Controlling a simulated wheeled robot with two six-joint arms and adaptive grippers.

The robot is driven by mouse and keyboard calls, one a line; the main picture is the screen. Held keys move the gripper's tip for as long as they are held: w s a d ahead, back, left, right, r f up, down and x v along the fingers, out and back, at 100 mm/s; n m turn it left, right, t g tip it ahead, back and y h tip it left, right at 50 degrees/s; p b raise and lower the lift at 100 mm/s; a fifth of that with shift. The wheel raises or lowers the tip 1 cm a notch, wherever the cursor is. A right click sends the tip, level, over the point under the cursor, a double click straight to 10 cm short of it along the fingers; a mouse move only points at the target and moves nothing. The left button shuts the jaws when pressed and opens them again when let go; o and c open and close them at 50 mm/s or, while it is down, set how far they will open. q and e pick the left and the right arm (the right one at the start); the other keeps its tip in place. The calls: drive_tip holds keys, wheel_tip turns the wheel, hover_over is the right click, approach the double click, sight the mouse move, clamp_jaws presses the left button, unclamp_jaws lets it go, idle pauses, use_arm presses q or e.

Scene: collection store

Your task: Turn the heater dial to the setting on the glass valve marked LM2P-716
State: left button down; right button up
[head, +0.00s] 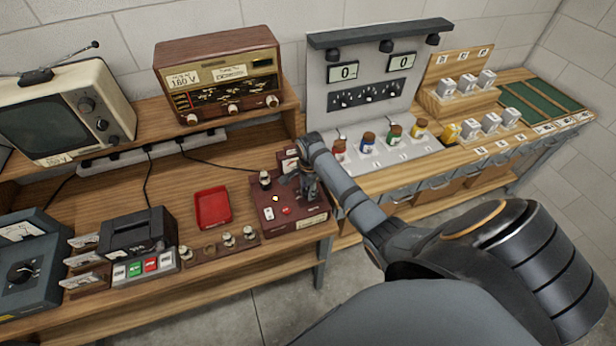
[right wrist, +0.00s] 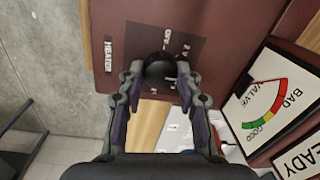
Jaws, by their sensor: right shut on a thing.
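The maroon tester box (head: 303,220) stands at the right end of the left bench. My right gripper (head: 308,193) reaches down onto its top. In the right wrist view, my right gripper (right wrist: 160,82) is shut on the round black heater dial (right wrist: 160,65), beside the word HEATER. The dial's pointer is hidden and its scale is partly covered. One glass valve (head: 265,179) stands on the tester's back left. Several more valves (head: 228,239) stand in a wooden rack left of the tester. Their markings are too small to read. My left gripper is out of view.
The tester's BAD/GOOD valve meter (right wrist: 267,101) is close right of the gripper in the wrist view. A red tray (head: 213,207) lies left of the tester. A radio (head: 218,75) and television (head: 62,110) stand on the shelf behind. Coloured jars (head: 394,133) stand on the right bench.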

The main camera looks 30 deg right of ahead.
drive_tip(key=o, duration=1.1)
drive_tip(key=shift+o, duration=0.2)
wheel_tip(320, 180, up, 12)
drive_tip(key=shift+s, duration=0.3)
